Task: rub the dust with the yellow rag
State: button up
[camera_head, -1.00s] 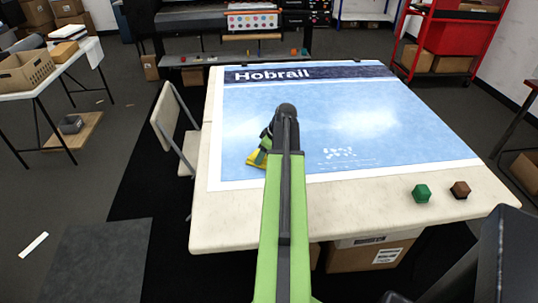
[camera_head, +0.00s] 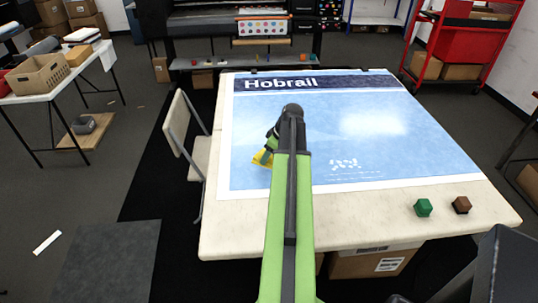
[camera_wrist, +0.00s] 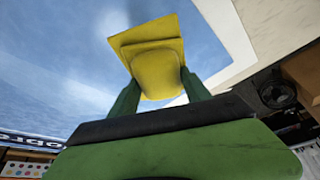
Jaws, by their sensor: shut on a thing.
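My gripper (camera_head: 268,148) is shut on the yellow rag (camera_head: 262,159) over the lower left part of the blue printed film (camera_head: 300,125). In the wrist view the rag (camera_wrist: 148,42) is a folded pad with a block-like grip, held between my two green fingers (camera_wrist: 160,90). The rag is at or close above the film; I cannot tell whether it touches. A patch of white flecks, apparently the dust (camera_head: 345,165), lies to the right of the rag near the film's lower edge. My arm passes between them in the head view.
The film lies on a pale table (camera_head: 370,220). A green block (camera_head: 423,207) and a brown block (camera_head: 461,205) stand near its front right edge. A chair (camera_head: 184,135) stands at the left side. A red cart (camera_head: 455,45) is behind right.

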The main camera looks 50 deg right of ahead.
notch_tip(320, 180, up, 3)
jog(key=p, duration=0.3)
jog(key=shift+r, duration=0.1)
dwell(0.4)
